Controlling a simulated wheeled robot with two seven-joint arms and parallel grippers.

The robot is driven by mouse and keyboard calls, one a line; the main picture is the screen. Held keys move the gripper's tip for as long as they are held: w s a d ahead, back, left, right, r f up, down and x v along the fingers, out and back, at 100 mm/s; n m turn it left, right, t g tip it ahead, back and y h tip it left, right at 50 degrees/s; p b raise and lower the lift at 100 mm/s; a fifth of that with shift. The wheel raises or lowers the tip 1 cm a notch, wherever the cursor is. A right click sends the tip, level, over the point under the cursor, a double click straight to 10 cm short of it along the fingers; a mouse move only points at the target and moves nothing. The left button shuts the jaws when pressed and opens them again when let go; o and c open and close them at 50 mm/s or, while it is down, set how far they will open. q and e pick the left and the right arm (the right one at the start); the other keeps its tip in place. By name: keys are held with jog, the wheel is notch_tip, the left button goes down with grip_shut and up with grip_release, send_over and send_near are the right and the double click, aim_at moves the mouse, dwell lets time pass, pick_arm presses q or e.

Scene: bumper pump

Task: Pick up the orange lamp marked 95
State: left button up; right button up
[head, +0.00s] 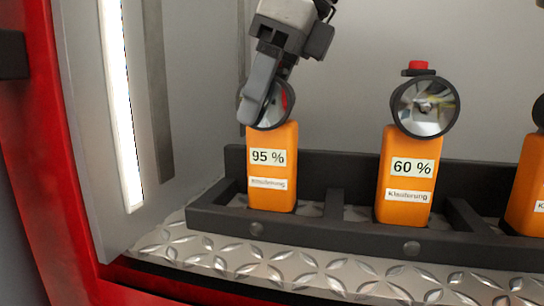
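The orange lamp marked 95 % (272,190) stands upright in the leftmost compartment of a dark rack. Its round lamp head is partly covered by my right gripper (262,100), which comes down from the top of the head view. One grey finger lies across the left of the lamp head, and a bit of red shows at the head's right. The other fingertip is hidden, so I cannot tell whether the fingers touch or grip the lamp. My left gripper is not in view.
An orange lamp marked 60 % (406,180) with a red top button stands in the rack (320,231) to the right. Another orange lamp (527,190) is cut off at the right edge. A light strip (121,100) and red frame (50,150) bound the left; treaded metal (290,268) lies in front.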

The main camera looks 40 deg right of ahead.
grip_shut()
jog(key=shift+r, duration=0.1)
